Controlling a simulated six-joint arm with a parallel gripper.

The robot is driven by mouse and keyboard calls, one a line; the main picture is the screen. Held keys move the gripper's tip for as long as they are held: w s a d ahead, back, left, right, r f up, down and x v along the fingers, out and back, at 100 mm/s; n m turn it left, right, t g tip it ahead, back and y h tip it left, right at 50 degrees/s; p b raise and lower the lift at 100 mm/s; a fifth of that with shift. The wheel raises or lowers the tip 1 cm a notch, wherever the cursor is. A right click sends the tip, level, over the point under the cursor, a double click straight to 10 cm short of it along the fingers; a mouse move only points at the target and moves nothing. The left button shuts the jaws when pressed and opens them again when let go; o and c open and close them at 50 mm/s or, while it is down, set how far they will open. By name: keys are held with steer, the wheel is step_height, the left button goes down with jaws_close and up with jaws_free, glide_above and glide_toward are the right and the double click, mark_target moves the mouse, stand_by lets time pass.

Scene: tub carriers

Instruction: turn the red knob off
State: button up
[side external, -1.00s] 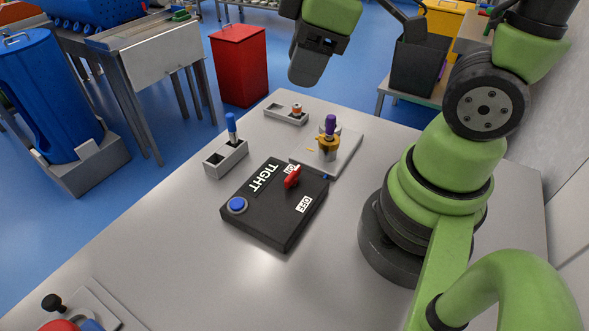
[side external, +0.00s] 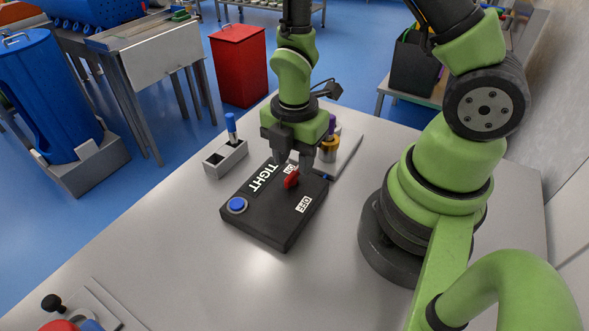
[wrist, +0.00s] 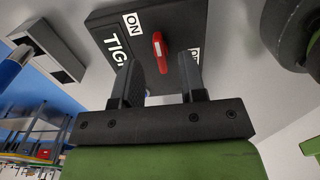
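The red knob (side external: 291,178) sits on top of a black box (side external: 262,217) with a white ON label, partly hidden, and a white OFF label (side external: 303,204). The knob's handle lies nearer the ON label. The wrist view shows the red knob (wrist: 160,52) with the ON label (wrist: 132,24) beside its upper left. My gripper (side external: 292,170) points down, just above and behind the knob. In the wrist view its fingers (wrist: 158,78) are spread apart, with the knob beyond the gap between them. Nothing is held.
A blue button (side external: 237,205) is on the box's front left corner. A grey holder (side external: 226,160) with a blue marker (side external: 231,124) stands behind left. A yellow and purple item (side external: 329,145) stands behind right.

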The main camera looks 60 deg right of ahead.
mark_target(294, 171)
steer(key=shift+f, duration=1.85)
jaws_close()
